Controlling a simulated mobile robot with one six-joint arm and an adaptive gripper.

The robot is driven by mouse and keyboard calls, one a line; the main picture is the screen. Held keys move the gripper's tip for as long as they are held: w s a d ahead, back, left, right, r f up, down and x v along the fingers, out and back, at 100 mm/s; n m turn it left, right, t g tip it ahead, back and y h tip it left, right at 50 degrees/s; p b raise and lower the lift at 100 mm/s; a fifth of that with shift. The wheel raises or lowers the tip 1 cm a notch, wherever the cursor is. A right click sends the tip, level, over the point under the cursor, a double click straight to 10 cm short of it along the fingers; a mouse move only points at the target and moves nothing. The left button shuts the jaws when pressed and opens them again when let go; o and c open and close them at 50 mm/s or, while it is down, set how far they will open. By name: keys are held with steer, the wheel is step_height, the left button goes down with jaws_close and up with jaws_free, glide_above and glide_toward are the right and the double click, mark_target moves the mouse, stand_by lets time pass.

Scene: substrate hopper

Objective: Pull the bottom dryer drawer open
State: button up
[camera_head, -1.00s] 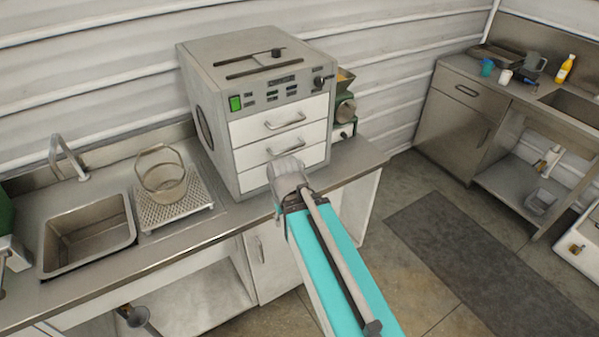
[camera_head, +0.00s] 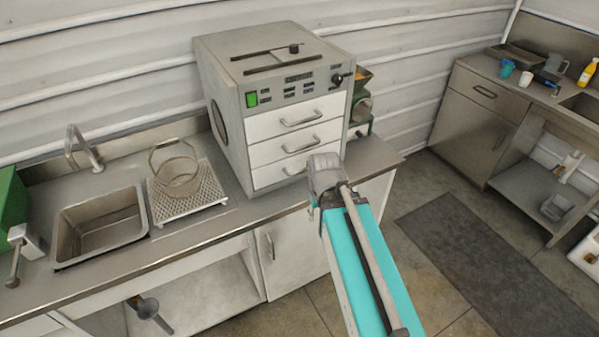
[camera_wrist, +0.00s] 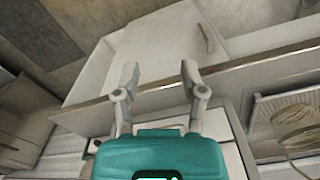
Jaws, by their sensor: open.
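The dryer (camera_head: 230,100) is a grey box on the counter with three white drawers stacked in its front. The bottom drawer (camera_head: 267,178) looks flush with the front. Its handle (camera_head: 290,171) shows partly, and my gripper hides the drawer's right end. My gripper (camera_head: 325,165) is in front of the lower right of the dryer, above the counter edge. In the wrist view my gripper (camera_wrist: 158,70) is open, with nothing between its two fingers. They appear over the counter edge and a cabinet door. No drawer handle is clear there.
The counter (camera_head: 230,222) runs below the dryer. A wire basket (camera_head: 177,175) on a perforated tray and a sink (camera_head: 100,228) are to the left. A green machine (camera_head: 362,108) stands close to the dryer's right. Floor with a dark mat (camera_head: 480,260) is open at right.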

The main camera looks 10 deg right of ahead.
steer(key=w+f+m+y+b, duration=0.2)
steer(key=w+f+y+b, duration=0.2)
steer(key=w+f+b, duration=0.25)
steer(key=m+t+y+b, duration=0.6)
steer(key=y+b, duration=0.5)
steer(key=b, duration=0.6)
glide_toward(303, 171)
steer(key=s+d+n+t, duration=0.1)
steer(key=s+d, duration=0.1)
steer(key=d, duration=0.1)
steer(key=shift+d, duration=0.1)
steer(key=b+x, duration=0.2)
steer(key=x, duration=1.2)
steer(key=shift+w+d+f, duration=0.1)
steer(key=shift+w+d, duration=0.05)
steer(key=shift+w, duration=0.05)
jaws_close()
